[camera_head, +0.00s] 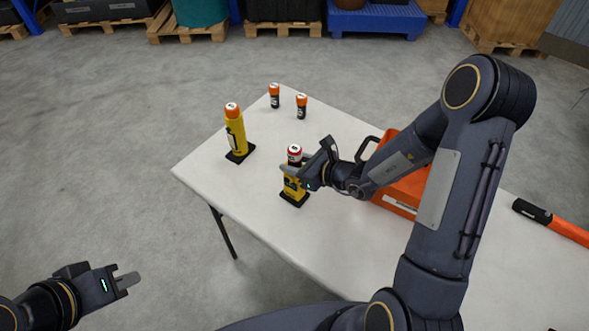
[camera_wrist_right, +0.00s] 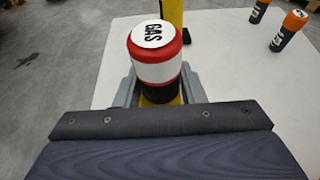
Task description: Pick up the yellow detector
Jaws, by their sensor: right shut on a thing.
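A yellow detector (camera_head: 292,188) stands upright on a black base near the middle of the white table. A red, white and black canister (camera_head: 294,154) sits on its top; it also shows in the right wrist view (camera_wrist_right: 158,58), with "GAS" on its lid. My right gripper (camera_head: 291,171) is shut on the detector's upper body, just below the canister; its fingers hide part of it. The base appears to rest on the table. A second yellow detector (camera_head: 236,136) with an orange top stands upright to the left. My left gripper (camera_head: 128,280) is empty, away from the table.
Two small orange-and-black canisters (camera_head: 274,96) (camera_head: 301,107) stand at the table's far end. An orange case (camera_head: 397,205) lies behind my right arm. An orange-and-black cylinder (camera_head: 552,221) lies at right. The white table (camera_head: 237,194) is bare along its near left edge.

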